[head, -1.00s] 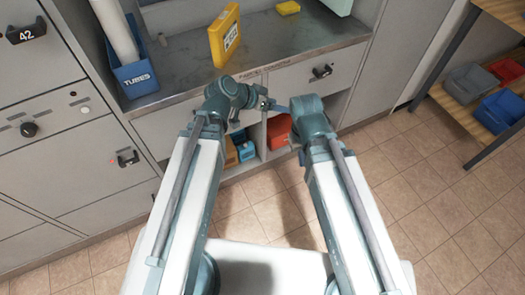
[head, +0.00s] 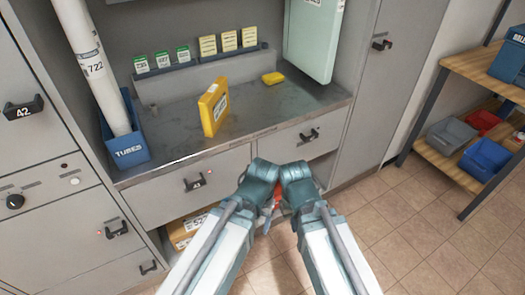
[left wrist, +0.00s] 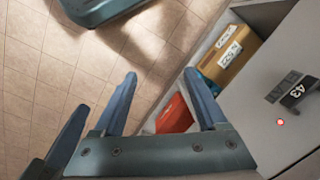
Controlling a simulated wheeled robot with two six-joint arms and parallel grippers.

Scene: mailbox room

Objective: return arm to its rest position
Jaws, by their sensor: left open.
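My two arms come up from the bottom of the head view, and their wrists bend close together in front of the drawers. My right gripper (head: 277,203) is mostly hidden between the wrists, so its jaws cannot be read. My left gripper is hidden behind its wrist in the head view. In the left wrist view my left gripper (left wrist: 159,74) is open and empty, with its blue fingers apart over the floor. Another blue finger-like part (left wrist: 60,138) shows at its left; I cannot tell whose it is.
The counter (head: 170,163) holds a yellow box (head: 213,106), a small yellow block (head: 273,78) and a blue TUBES bin (head: 127,143). Below, a cardboard box (left wrist: 230,54) and a red bin (left wrist: 174,116) sit in cubbies. A wooden shelf (head: 450,166) stands right. Tiled floor lies between.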

